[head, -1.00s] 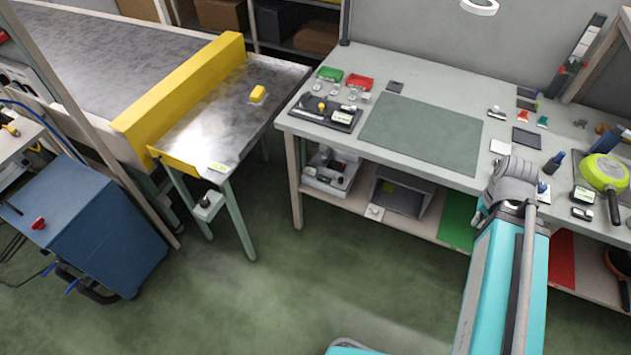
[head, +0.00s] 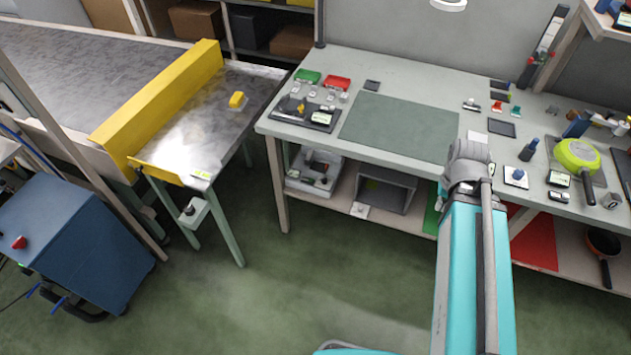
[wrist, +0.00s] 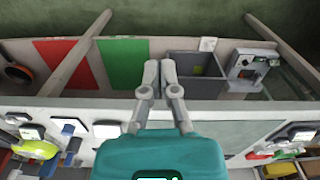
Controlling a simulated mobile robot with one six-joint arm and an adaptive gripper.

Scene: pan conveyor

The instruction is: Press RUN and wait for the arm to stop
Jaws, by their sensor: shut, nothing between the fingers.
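No label reading RUN is legible in either view. A small grey box with a dark knob (head: 194,211) is fixed to the leg of the conveyor's end table. My arm stands before the bench; my gripper cannot be made out in the head view. In the wrist view my gripper (wrist: 160,64) has its fingertips together, empty, in front of the bench's lower shelf.
The conveyor (head: 85,75) with a yellow guard (head: 165,100) runs along the left, a yellow block (head: 237,99) on its metal end table. A green mat (head: 400,127) and small items lie on the bench. Green floor between cabinet and bench is clear.

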